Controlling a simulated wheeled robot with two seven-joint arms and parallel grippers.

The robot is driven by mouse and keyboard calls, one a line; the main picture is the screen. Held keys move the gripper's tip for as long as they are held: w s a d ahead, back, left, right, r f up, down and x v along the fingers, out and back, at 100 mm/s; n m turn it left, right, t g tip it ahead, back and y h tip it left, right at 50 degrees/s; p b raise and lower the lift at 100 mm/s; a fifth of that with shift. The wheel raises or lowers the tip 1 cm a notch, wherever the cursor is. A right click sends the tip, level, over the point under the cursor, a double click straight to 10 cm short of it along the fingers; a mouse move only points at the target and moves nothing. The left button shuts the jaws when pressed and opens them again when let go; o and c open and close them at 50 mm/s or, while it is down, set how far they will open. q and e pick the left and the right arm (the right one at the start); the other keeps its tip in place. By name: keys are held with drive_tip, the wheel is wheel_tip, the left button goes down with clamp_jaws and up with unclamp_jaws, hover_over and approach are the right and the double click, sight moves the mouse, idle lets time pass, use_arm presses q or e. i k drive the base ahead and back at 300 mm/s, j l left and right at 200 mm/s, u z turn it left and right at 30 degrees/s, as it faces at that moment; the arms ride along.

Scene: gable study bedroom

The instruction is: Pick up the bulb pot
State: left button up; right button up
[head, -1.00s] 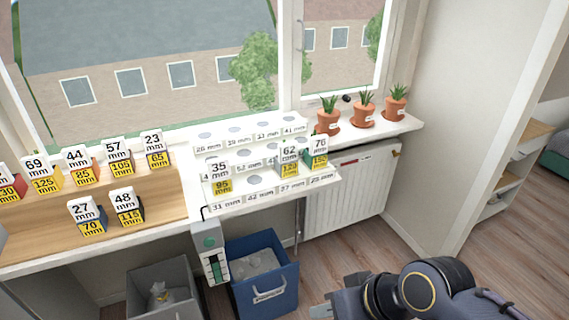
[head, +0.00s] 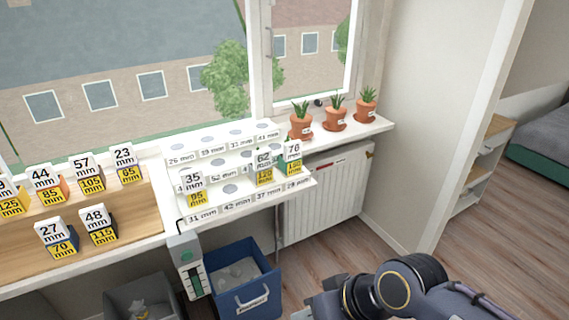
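Three terracotta pots with green spiky leaves stand in a row on the white windowsill: a left pot (head: 301,126), a middle pot (head: 335,121) and a right pot (head: 366,112). Each bears a small white label, too small to read, so I cannot tell which one is the bulb pot. Dark links of my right arm show at the bottom right, well in front of and below the sill. Neither gripper can be seen.
A white stepped rack (head: 222,176) with numbered boxes stands left of the pots. A radiator (head: 325,195) is under the sill. A blue bin (head: 243,279) and a grey bin (head: 117,301) stand below. Wooden floor at the right is clear.

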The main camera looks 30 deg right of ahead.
sight(194, 193)
drive_tip(key=u, duration=0.45)
drive_tip(key=l+u, duration=0.15)
drive_tip(key=u, duration=0.25)
drive_tip(key=l+u, duration=0.15)
drive_tip(key=u, duration=0.3)
drive_tip(key=l+u, duration=0.3)
drive_tip(key=l, duration=0.25)
drive_tip(key=l+u, duration=0.3)
drive_tip(key=l, duration=0.2)
drive_tip(key=k+l+u, duration=0.15)
drive_tip(key=l+u, duration=0.15)
drive_tip(key=l, duration=0.2)
drive_tip(key=k+l, duration=0.1)
drive_tip(key=l, duration=0.3)
drive_tip(key=k+l, duration=0.15)
drive_tip(key=l, duration=0.3)
drive_tip(key=i+u, duration=0.05)
